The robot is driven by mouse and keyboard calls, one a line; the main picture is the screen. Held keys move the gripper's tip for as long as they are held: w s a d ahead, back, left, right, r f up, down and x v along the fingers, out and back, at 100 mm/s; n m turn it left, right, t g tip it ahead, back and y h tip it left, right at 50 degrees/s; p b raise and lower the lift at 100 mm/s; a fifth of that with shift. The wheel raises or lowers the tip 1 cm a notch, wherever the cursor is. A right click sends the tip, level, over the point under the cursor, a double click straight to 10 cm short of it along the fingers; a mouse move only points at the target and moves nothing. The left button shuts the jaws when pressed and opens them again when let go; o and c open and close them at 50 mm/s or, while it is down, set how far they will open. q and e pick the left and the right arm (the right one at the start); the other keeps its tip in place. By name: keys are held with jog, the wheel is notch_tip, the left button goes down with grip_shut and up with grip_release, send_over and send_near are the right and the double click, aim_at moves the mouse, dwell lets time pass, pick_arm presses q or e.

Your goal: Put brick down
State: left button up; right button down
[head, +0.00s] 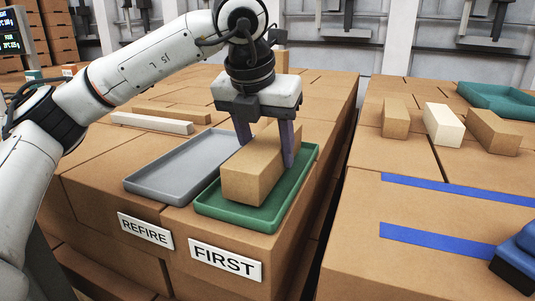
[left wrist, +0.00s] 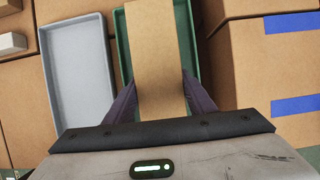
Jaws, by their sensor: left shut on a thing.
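A tan brick (head: 255,172) is held between the fingers of my left gripper (head: 266,147), over the green tray (head: 281,203). I cannot tell whether the brick touches the tray floor. In the left wrist view the brick (left wrist: 157,60) lies lengthwise between the two dark fingers of my left gripper (left wrist: 160,98). The green tray (left wrist: 122,55) shows along both sides of it.
An empty grey tray (head: 170,168) lies left of the green one, above the REFIRE sign (head: 145,231); the FIRST sign (head: 226,260) is below the green tray. Several bricks stand on the right boxes near a second green tray (head: 502,100). A dark gap separates the stacks.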

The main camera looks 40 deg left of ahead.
pick_arm(q)
jog(key=shift+f, duration=0.35)
jog(key=shift+f, duration=0.2)
jog(key=o, duration=1.6)
jog(key=shift+c, duration=0.2)
jog(key=shift+s+r, duration=0.1)
jog(key=shift+r, duration=0.45)
jog(key=p+v, duration=0.1)
jog(key=v, duration=1)
jog(key=shift+s+d+r, duration=0.1)
jog(key=shift+s, duration=0.1)
